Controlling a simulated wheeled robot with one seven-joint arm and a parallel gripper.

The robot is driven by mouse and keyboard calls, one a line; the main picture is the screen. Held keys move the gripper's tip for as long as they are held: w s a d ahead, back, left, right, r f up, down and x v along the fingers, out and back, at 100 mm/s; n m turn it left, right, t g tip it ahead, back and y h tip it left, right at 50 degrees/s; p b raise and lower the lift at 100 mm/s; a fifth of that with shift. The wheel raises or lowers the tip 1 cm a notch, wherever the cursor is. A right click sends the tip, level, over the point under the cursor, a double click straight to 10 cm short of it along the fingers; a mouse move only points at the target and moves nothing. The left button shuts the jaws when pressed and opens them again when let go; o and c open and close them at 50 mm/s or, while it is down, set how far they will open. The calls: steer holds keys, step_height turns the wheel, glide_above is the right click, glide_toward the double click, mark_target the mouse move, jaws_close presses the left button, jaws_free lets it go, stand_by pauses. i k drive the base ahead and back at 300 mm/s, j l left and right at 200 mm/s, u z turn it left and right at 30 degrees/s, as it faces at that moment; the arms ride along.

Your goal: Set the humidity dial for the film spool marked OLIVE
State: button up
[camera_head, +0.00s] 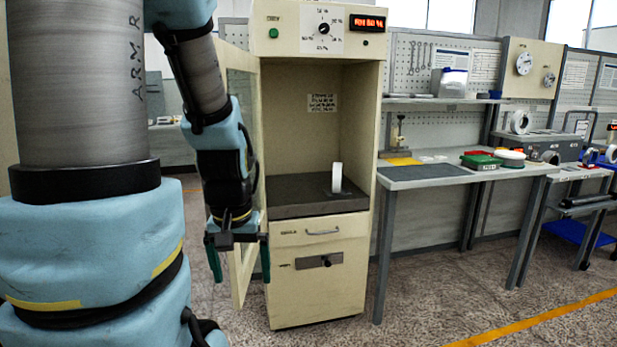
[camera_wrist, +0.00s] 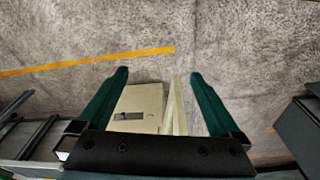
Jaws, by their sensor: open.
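A cream cabinet (camera_head: 320,285) stands at the centre of the head view with its door (camera_head: 241,130) swung open to the left. The humidity dial (camera_head: 323,29) is a dark knob on a white scale plate on the top panel. A red display (camera_head: 369,23) beside it seems to read RH 50 %. A white spool (camera_head: 337,177) stands upright on the dark chamber floor; I see no readable mark on it. My gripper (camera_head: 238,262) points down, open and empty, in front of the door and well below the dial.
A green button (camera_head: 274,33) sits left of the dial. Below the chamber are a drawer handle (camera_head: 322,232) and a lower dark plate with a knob (camera_head: 326,262). A workbench (camera_head: 470,174) with trays stands at right. The floor ahead is clear.

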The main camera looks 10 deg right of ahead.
mark_target(324, 28)
steer(key=i+l, duration=0.1)
steer(key=l, duration=0.35)
steer(key=i+l, duration=0.15)
steer(key=l, duration=0.35)
steer(key=i+l, duration=0.1)
steer(key=l, duration=0.35)
steer(key=i+l, duration=0.15)
steer(key=l, duration=0.35)
